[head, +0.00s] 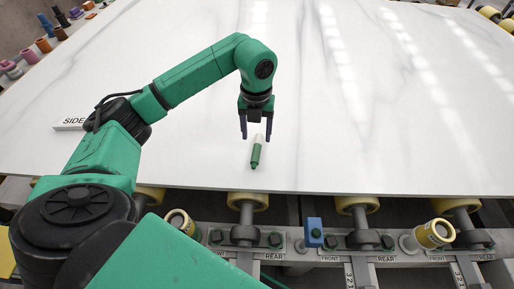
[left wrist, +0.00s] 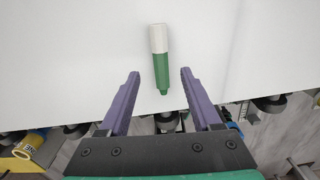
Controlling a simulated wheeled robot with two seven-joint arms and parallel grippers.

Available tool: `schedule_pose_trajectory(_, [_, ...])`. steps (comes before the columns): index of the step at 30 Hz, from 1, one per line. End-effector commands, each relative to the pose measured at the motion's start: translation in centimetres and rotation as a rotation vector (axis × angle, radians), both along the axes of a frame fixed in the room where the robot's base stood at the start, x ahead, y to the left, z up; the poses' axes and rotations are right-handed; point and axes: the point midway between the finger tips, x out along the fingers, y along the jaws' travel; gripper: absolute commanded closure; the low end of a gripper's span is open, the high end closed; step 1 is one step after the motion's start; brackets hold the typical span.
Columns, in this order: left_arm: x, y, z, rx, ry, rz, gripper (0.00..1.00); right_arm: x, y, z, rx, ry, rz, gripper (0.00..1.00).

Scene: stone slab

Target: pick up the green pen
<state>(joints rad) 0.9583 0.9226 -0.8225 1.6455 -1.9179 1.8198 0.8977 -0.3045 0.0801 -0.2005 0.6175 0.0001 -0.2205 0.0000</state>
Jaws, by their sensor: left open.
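The green pen (head: 256,153) has a white section at its far end and lies on the white stone slab (head: 345,130) near the front edge. In the left wrist view the pen (left wrist: 161,68) points lengthwise toward me, its green end nearer. My left gripper (head: 256,137) is open, with its two fingers pointing down by the pen's white end in the head view. In the left wrist view the pen lies between and slightly beyond the purple fingertips (left wrist: 160,73); I see no contact. My right gripper is not in view.
Yellow rollers (head: 248,201) and a metal rail with a blue block (head: 313,232) run along the slab's front edge. A white "SIDE" label block (head: 70,124) sits at the left. Colored spools (head: 44,45) line the back left. The slab around the pen is clear.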

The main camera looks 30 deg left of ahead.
Motion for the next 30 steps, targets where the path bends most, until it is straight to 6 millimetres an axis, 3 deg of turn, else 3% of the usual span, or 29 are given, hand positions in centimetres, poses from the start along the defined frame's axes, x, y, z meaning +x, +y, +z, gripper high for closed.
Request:
schedule_pose_trajectory(9, [-0.1,-0.1,-5.1,-0.001,0.003,0.0,0.35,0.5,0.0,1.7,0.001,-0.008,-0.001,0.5])
schedule_pose_trajectory(16, [0.0,-0.1,-5.8,-0.001,-0.001,0.0,0.35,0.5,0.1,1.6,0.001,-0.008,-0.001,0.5])
schedule_pose_trajectory(17, [0.0,-0.1,-5.7,-0.001,-0.001,0.0,0.39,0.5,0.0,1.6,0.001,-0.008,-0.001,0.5])
schedule_pose_trajectory(21, [0.0,-0.1,-5.7,-0.001,-0.001,0.0,0.92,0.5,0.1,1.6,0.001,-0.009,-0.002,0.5])
schedule_pose_trajectory(22, [0.0,-0.1,-5.7,-0.001,-0.001,0.0,1.0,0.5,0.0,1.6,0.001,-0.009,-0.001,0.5])
schedule_pose_trajectory(30, [0.0,-0.1,-5.7,-0.001,-0.001,0.0,1.0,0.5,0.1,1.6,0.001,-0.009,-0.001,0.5])
